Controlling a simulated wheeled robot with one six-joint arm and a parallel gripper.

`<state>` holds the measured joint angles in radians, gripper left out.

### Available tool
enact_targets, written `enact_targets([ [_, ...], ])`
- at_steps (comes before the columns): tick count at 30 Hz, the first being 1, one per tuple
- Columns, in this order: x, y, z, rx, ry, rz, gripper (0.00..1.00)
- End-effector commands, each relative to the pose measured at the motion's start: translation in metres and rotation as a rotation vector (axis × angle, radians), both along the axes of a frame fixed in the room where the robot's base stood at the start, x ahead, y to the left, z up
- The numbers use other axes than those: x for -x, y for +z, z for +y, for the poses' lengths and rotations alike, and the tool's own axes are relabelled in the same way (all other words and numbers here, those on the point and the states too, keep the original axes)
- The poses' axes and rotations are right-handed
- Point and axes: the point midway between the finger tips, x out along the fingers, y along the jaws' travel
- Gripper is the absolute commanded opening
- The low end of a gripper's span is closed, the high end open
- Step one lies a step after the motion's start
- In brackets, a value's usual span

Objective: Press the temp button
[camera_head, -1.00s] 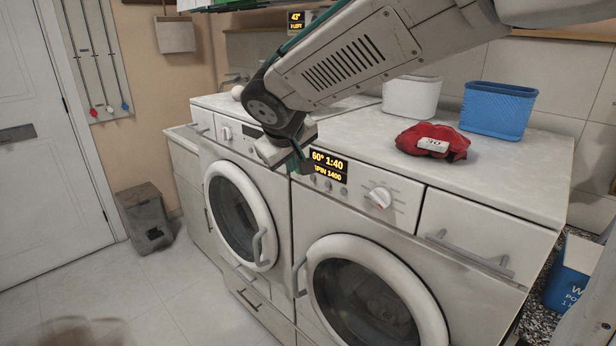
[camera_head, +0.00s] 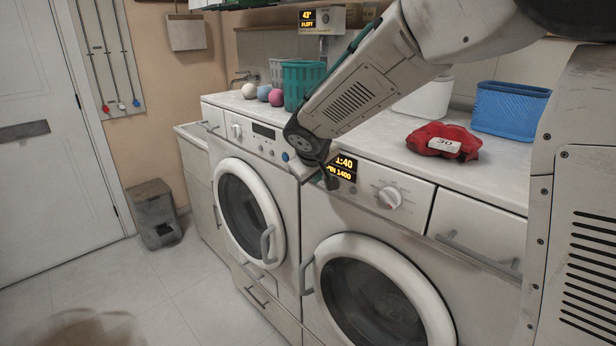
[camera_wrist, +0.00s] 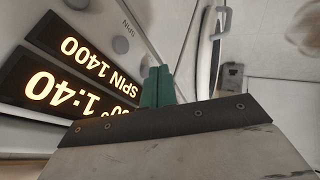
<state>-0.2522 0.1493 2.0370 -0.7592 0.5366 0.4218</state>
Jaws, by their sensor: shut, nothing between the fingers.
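The right washing machine's control panel carries a lit display (camera_head: 342,167), reading 1:40 and SPIN 1400 where it shows. The display also fills the left of the wrist view (camera_wrist: 65,75), upside down, with a "SPIN" label beside it. My gripper (camera_head: 328,180) is in front of the panel at the display's lower left. In the wrist view its green fingers (camera_wrist: 158,86) are shut together and empty, close to the panel beside the display. I cannot tell if they touch it. The temp button cannot be made out; my gripper hides part of the button row.
A white dial (camera_head: 389,198) sits right of the display. A red cloth bundle tagged 30 (camera_head: 440,141) and a blue basket (camera_head: 510,109) lie on the worktop. The left washer (camera_head: 245,205) stands alongside. The floor in front is clear.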

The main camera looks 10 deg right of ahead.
Motion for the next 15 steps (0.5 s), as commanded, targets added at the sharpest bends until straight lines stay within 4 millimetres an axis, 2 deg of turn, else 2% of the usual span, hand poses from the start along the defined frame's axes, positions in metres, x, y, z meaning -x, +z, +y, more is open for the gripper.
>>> enact_targets([
  [15,-0.0056,0.0004,-0.01,-0.001,-0.001,0.0,0.0],
])
